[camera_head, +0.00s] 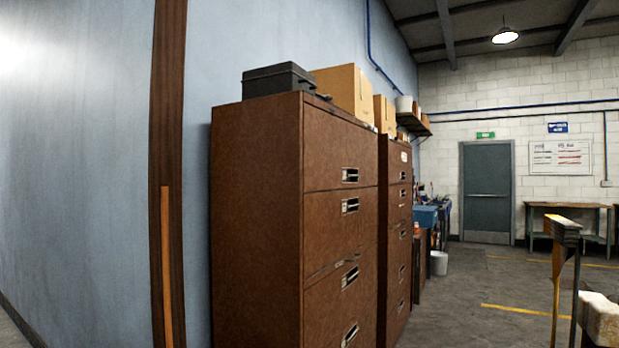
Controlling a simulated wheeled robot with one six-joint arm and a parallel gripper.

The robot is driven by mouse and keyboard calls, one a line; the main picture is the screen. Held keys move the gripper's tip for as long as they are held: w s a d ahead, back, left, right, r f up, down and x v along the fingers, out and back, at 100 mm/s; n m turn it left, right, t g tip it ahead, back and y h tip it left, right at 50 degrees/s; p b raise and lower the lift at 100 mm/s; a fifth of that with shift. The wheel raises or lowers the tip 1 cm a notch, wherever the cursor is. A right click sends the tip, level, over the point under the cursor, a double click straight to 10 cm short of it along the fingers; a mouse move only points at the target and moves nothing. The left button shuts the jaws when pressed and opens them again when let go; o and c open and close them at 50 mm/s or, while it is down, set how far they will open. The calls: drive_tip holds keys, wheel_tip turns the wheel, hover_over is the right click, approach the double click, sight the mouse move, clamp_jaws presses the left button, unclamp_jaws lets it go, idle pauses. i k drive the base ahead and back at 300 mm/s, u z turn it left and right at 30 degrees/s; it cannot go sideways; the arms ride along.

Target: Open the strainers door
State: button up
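No door that I can read as the strainers door shows in the head view. A closed grey-blue door (486,192) with a horizontal bar stands in the far white block wall. Nearer, a tall brown cabinet (255,215) stands against the blue wall, with several drawer-like fronts and recessed handles, all looking closed. A second brown cabinet (395,235) stands just behind it, also with closed fronts. Any label on the fronts is too small to read. My gripper is not in view.
A black case (278,80) and cardboard boxes (345,90) sit on top of the cabinets. A white bucket (438,263) stands on the floor beyond. A wooden-topped post (562,235) and a pale block (600,318) are near at right. Grey floor (455,300) between is clear.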

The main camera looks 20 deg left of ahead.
sight(338, 153)
drive_tip(key=u, duration=0.35)
drive_tip(key=i, duration=2.05)
drive_tip(key=z, duration=0.05)
